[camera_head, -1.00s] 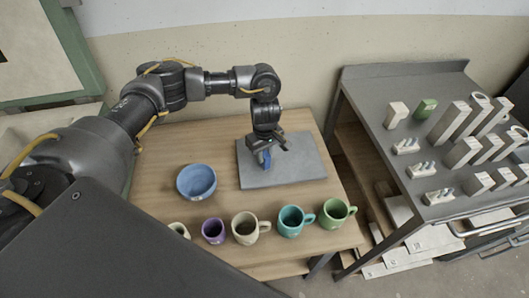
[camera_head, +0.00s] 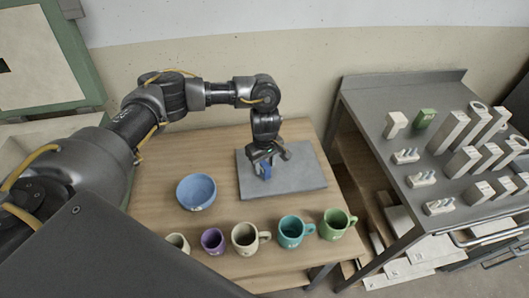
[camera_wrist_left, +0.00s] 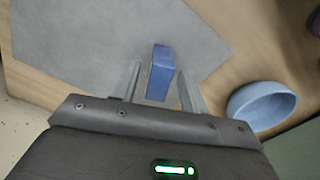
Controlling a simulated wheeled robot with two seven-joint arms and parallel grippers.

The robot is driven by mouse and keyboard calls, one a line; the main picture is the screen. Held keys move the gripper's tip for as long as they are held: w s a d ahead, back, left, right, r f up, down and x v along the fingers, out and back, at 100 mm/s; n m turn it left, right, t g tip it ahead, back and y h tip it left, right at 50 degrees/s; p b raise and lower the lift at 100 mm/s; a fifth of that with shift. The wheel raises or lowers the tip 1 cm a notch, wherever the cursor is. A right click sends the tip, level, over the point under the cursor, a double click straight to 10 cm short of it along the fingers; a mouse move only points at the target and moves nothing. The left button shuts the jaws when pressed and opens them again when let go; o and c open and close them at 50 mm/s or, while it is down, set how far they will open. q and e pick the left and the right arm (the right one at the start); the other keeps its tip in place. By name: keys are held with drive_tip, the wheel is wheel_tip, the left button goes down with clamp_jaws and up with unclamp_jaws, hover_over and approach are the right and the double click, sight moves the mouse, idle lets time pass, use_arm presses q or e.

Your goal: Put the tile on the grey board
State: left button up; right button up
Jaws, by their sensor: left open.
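The blue tile (camera_head: 265,173) is upright on or just over the grey board (camera_head: 305,178), near its middle in the head view. In the left wrist view the tile (camera_wrist_left: 159,80) is between the two fingers, with the grey board (camera_wrist_left: 90,40) behind it. My left gripper (camera_head: 266,161) is open around the tile; a gap shows beside the fingers in the left wrist view (camera_wrist_left: 159,68). The tile's lower edge is partly hidden, so its contact with the board is hard to tell. My right gripper is not in view.
A blue bowl (camera_head: 196,191) stands left of the board. A row of several mugs, among them a teal mug (camera_head: 291,232) and a green mug (camera_head: 334,224), lines the table's front. A grey metal table (camera_head: 385,150) with pale blocks stands at the right.

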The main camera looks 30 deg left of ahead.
sight(264, 164)
use_arm(q)
wheel_tip(264, 164, up, 12)
drive_tip(key=b, duration=0.1)
drive_tip(key=shift+f, duration=0.1)
idle(0.6)
